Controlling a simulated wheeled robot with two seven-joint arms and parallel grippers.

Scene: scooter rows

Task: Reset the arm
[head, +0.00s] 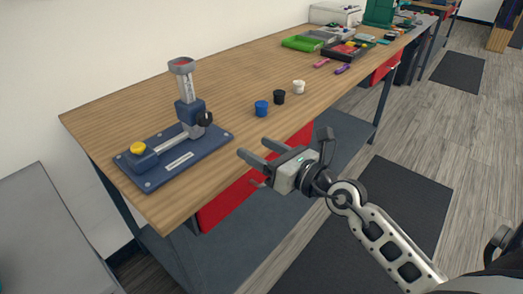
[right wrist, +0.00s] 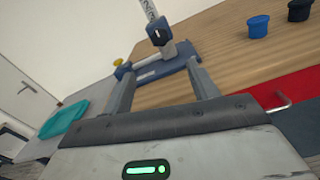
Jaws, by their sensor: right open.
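My right gripper (head: 252,158) is open and empty in the head view, in front of the table's near edge. Its arm comes in from the lower right. In the right wrist view its two fingers (right wrist: 165,90) stand apart with nothing between them. Beyond them stands a blue device (right wrist: 170,58) with a post. In the head view this device (head: 170,162) sits on the table's near left end, with a yellow knob (head: 138,148), a black knob and a grey cup on top. My right gripper is to its right and apart from it. My left gripper is not in view.
A blue cap (head: 261,108), a black cap (head: 279,97) and a white cap (head: 299,87) stand on the wooden table (head: 235,75). A green tray (head: 303,43) and several small items lie farther back. A red drawer (head: 240,192) is below the tabletop. Dark mats lie on the floor.

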